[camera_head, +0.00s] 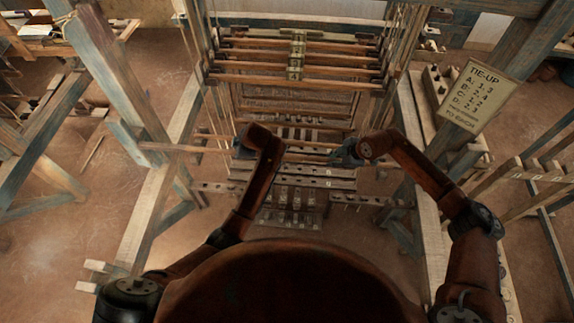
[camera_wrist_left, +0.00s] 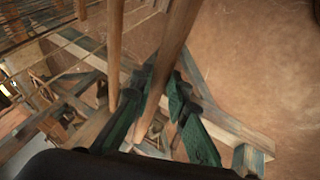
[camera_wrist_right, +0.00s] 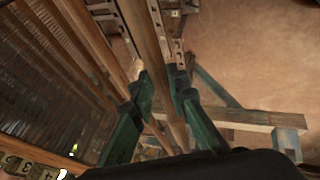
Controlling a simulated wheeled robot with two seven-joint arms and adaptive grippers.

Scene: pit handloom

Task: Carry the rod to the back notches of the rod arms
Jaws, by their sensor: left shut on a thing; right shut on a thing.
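A long wooden rod (camera_head: 185,148) lies crosswise in the head view, in front of the loom's hanging bars. My left gripper (camera_head: 245,148) is shut on the rod left of the middle. In the left wrist view the rod (camera_wrist_left: 172,50) passes between its green fingers. My right gripper (camera_head: 345,152) is shut on the rod farther right. In the right wrist view the rod (camera_wrist_right: 150,40) runs between its green fingers. My forearms partly hide the rod in the head view. I cannot make out the rod arms' notches clearly.
Several wooden bars (camera_head: 300,82) hang across the loom beyond the grippers. Numbered treadle parts (camera_head: 300,180) lie below. Blue-grey posts (camera_head: 120,80) stand at the left, and a tie-up sign (camera_head: 478,100) is at the right. Bare floor shows at the far left.

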